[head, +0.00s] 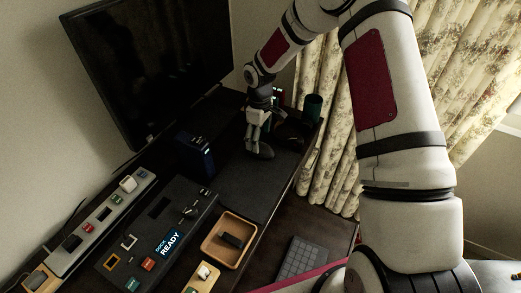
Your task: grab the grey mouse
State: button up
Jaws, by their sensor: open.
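My gripper (258,136) points down over the far part of the dark desk, with its fingers apart. A dark grey rounded shape (262,153) sits right at the fingertips. It looks like the grey mouse, but it is small and dim, and the fingers partly cover it. I cannot tell whether the fingers touch it or stand around it.
A dark green cup (313,106) stands right of my gripper. A dark blue box (195,155) stands to its left. Nearer are a black dock panel (150,212) reading "DOCK READY", a wooden tray (216,254) and a grey keypad (303,259). A large screen (150,60) rises behind.

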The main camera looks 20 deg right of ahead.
aim_at(266, 153)
notch_tip(266, 153, down, 5)
jog(key=shift+d+f+p, duration=0.1)
jog(key=shift+p, duration=0.2)
jog(key=c, duration=1.2)
